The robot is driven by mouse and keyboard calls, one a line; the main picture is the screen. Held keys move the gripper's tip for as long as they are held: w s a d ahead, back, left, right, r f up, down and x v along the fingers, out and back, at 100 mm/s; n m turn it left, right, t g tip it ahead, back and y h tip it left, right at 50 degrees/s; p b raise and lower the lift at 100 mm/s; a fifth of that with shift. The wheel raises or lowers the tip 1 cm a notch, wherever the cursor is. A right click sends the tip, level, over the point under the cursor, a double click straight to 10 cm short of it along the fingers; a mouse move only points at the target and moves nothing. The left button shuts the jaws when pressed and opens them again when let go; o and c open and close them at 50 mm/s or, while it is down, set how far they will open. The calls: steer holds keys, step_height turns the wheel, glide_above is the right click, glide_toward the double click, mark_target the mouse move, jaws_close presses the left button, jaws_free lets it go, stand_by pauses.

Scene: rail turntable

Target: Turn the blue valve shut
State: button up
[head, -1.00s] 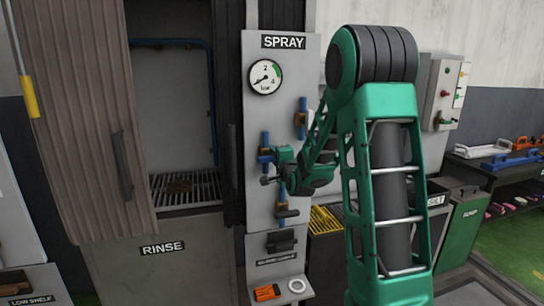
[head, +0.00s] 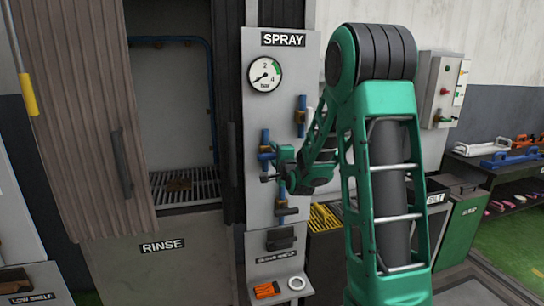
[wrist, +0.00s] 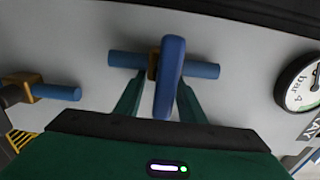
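The blue valve sits on a vertical blue pipe (head: 265,137) on the grey SPRAY panel (head: 257,112), below the gauge. In the wrist view its long blue handle (wrist: 171,72) stands across the blue pipe (wrist: 203,70), over a brass-coloured body. My gripper (wrist: 160,92) has its two green fingers on either side of the handle. A gap shows between the left finger and the handle; the handle partly overlaps the right finger, so contact there cannot be told. In the head view my gripper (head: 270,168) is at the valve and hides part of it.
A pressure gauge (head: 265,75) is above the valve, its needle low. Another blue pipe with a brass fitting (head: 300,117) is at upper right, and a lower valve (head: 287,211) is below. The RINSE cabinet (head: 165,262) stands left; bins (head: 462,222) stand right.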

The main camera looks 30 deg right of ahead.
steer(key=v, duration=1)
steer(key=shift+s+a, duration=0.2)
steer(key=shift+s, duration=0.1)
steer(key=s+a+f+n+g+y, duration=0.35)
steer(key=s+f+n+g, duration=0.6)
steer(key=s, duration=0.45)
steer(key=s+a+n+g+y, duration=0.1)
steer(key=s+g, duration=0.3)
steer(key=s, duration=0.8)
steer(key=s+a+n+g, duration=0.3)
steer(key=s+n+g, duration=0.1)
steer(key=s, duration=0.8)
steer(key=shift+a+f+y, duration=0.25)
steer(key=shift+f+y, duration=0.05)
steer(key=shift+y, duration=0.05)
